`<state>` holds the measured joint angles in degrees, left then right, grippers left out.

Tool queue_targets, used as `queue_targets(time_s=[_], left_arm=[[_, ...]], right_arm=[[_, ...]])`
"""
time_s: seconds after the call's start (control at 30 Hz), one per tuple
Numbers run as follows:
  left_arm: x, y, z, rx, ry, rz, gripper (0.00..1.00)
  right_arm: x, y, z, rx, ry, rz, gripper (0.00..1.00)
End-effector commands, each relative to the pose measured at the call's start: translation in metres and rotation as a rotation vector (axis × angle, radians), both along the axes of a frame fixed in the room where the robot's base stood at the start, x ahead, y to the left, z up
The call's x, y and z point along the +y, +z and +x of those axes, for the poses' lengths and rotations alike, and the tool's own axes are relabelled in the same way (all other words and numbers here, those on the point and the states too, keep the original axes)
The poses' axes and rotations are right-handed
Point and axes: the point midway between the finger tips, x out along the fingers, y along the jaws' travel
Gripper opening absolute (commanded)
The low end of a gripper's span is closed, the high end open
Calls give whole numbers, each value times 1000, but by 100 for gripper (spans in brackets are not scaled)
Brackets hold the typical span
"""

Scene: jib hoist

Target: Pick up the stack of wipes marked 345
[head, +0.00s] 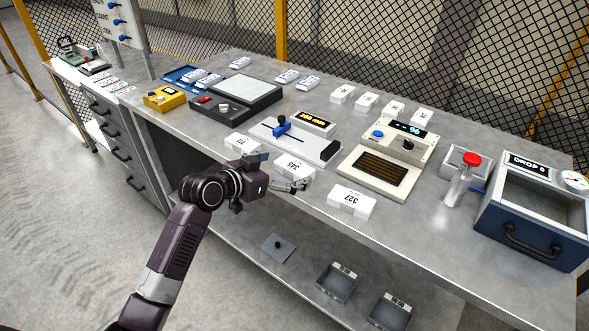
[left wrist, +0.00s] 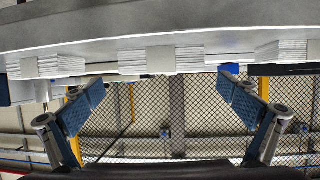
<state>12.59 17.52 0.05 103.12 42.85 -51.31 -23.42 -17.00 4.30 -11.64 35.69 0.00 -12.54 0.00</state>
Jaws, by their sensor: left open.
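The stack of wipes marked 345 (head: 294,167) is a white block lying at the front edge of the grey bench, between two similar stacks. In the left wrist view, which looks upside down, a banded white stack (left wrist: 161,60) sits centrally between the fingers, beyond their tips; it appears to be the 345 one. My left gripper (head: 296,186) is open and empty, just in front of the bench edge at that stack. Its two blue-padded fingers (left wrist: 163,86) are spread wide in the left wrist view, apart from the stack. My right gripper is not in view.
A stack marked 327 (head: 351,200) stands to the right and another stack (head: 242,144) to the left. Behind is a white slide device with a blue knob (head: 281,122). A device reading 96 (head: 387,165) stands to the right. A lower shelf (head: 312,264) holds small trays.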

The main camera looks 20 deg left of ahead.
Motion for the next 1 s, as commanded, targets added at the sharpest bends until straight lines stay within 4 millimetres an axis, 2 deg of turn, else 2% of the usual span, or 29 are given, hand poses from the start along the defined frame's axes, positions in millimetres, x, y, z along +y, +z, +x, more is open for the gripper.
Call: queue_targets(time_s=[0.3, 0.63, 1.0], left_arm=[[-12, -20, 31, 2, 1, -1, 100], [-14, -24, 35, 2, 1, 1, 100], [-14, -24, 35, 2, 1, 1, 60]], right_arm=[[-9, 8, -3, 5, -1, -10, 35], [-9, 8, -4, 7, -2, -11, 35], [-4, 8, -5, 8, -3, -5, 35]])
